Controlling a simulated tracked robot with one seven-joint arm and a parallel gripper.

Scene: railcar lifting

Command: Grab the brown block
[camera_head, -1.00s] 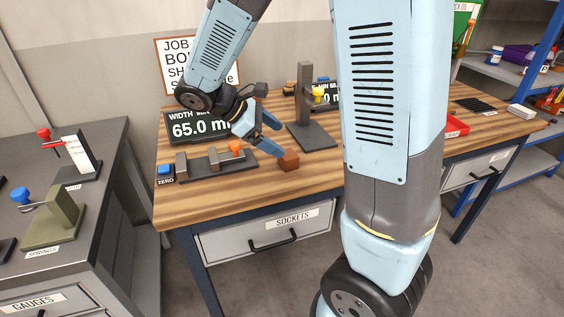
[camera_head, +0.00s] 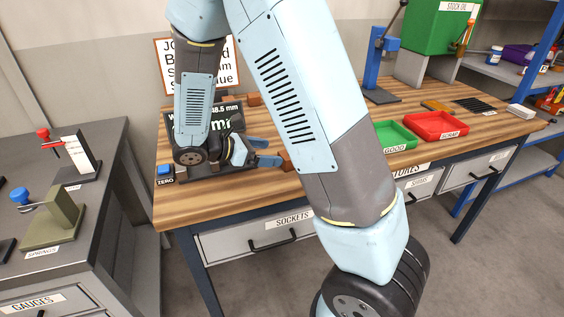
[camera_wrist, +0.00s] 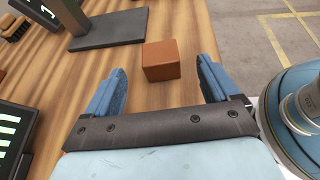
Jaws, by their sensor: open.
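The brown block (camera_wrist: 161,60) sits on the wooden workbench (camera_wrist: 180,18). In the wrist view it lies just ahead of and between the two blue fingers of my gripper (camera_wrist: 160,88), with a gap on both sides. The gripper is open and empty. In the head view my gripper (camera_head: 268,151) is low over the bench, its fingers pointing right toward the brown block (camera_head: 286,160). My arm partly hides the block there.
A dark display (camera_head: 222,115) and a blue ZERO button (camera_head: 164,169) are at the bench's left. A green GOOD tray (camera_head: 394,136) and red SCRAP tray (camera_head: 436,125) stand to the right. In the wrist view a dark base plate (camera_wrist: 108,28) lies beyond the block.

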